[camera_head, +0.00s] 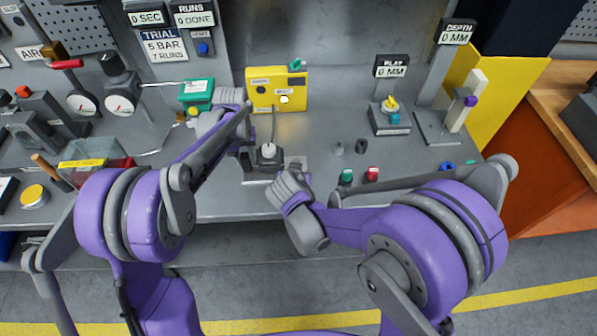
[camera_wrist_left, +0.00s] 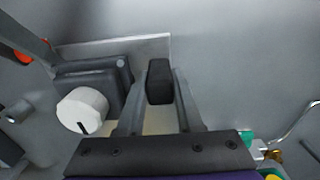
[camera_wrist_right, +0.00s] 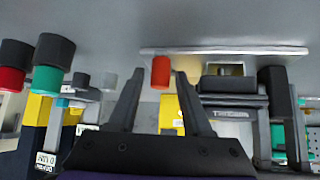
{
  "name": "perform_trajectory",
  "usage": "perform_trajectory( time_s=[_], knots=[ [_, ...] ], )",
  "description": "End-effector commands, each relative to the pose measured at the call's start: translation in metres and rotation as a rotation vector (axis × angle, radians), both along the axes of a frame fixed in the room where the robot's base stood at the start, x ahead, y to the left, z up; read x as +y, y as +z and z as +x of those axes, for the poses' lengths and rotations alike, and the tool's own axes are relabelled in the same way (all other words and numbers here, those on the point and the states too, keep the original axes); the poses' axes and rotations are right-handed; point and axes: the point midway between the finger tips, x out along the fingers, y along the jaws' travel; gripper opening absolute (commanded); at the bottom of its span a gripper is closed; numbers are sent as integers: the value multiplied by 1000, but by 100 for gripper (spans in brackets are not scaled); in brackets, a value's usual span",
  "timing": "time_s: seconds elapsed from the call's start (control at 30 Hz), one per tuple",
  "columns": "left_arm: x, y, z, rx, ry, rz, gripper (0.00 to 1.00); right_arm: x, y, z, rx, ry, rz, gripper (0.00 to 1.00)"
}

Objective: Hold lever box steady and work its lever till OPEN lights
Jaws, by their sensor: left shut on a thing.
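The lever box (camera_head: 268,160) is dark grey with a pale knob on top and stands on a flat plate near the bench's front. In the left wrist view the lever box (camera_wrist_left: 92,88) lies left of my fingers. My left gripper (camera_wrist_left: 160,88) is shut on a black upright grip (camera_wrist_left: 159,80) beside the box. My right gripper (camera_head: 293,168) is just right of the box. In the right wrist view its fingers (camera_wrist_right: 163,95) are apart, with a red lever tip (camera_wrist_right: 160,72) showing between them; contact is unclear. The yellow lamp box (camera_head: 276,90) has one bright lamp; its label is unreadable.
Green (camera_head: 347,177) and red (camera_head: 372,174) capped pieces stand right of my right gripper. A flat station (camera_head: 390,118) and a depth station (camera_head: 440,125) are farther right. Gauges (camera_head: 120,101) and a clear bin (camera_head: 95,172) fill the left side.

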Motion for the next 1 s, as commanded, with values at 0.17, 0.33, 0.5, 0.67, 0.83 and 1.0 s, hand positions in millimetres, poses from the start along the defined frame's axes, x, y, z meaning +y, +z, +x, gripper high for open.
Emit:
perform_trajectory(
  time_s=[0.17, 0.33, 0.5, 0.67, 0.83, 1.0],
  knots=[
    [0, -1, 0, 0, 0, 0, 0, 0, 0, 0, -1, 1, -1, 56],
    [0, -1, 0, 0, 0, 0, 0, 0, 1, -1, -2, 1, -1, 56],
    [0, -1, 0, 0, 0, 0, 0, 2, 11, -10, -2, 2, -1, 56],
    [0, -1, 0, -1, 0, 0, 0, 7, 31, -30, -2, 4, 0, 56],
    [0, -1, 0, -1, 0, 0, 0, 12, 54, -53, -2, 5, -1, 56],
    [0, -1, 0, -1, 0, 0, 0, 16, 72, -71, -2, 4, -1, 56]
  ],
)
